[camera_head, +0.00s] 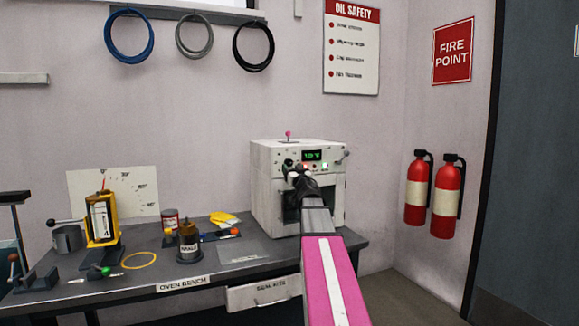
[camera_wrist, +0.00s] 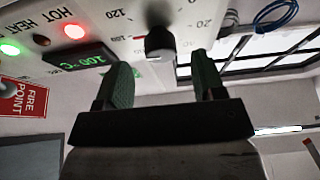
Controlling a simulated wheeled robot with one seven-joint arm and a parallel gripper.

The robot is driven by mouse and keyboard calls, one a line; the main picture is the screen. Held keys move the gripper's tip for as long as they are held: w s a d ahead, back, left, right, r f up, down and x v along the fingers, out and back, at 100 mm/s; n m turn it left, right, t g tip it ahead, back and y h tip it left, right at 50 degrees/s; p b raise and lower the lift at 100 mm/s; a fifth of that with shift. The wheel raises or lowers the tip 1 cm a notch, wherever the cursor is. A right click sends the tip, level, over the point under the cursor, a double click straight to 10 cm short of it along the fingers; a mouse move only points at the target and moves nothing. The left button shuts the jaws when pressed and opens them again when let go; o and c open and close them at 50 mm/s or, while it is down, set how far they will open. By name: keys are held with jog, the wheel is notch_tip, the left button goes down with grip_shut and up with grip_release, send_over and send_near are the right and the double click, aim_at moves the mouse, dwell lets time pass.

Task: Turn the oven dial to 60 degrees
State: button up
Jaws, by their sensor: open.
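The white oven (camera_head: 267,200) stands at the right end of the bench. Its black dial (camera_wrist: 159,44) shows in the wrist view, with a printed scale around it; 120 and 20 are legible. Where the dial points is unclear. My gripper (camera_wrist: 163,78) is open, with its two green fingers apart below the dial in the picture, one toward each side of it. I see no contact. In the head view my gripper (camera_head: 300,172) is at the oven's front and hides part of the panel. The green display (camera_wrist: 82,60) seems to read 100 °C.
Red (camera_wrist: 75,31) and green (camera_wrist: 10,48) lamps are lit beside the display. A lever (camera_head: 345,155) sticks out at the oven's right. Bottles, a yellow device (camera_head: 101,215) and small parts stand on the bench's left. Fire extinguishers (camera_head: 417,190) hang at the right.

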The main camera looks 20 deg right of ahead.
aim_at(290, 164)
jog(key=x, duration=0.3)
jog(key=shift+w+r, duration=0.15)
jog(key=shift+w, duration=0.15)
jog(key=c, duration=0.9)
jog(key=shift+n, duration=0.4)
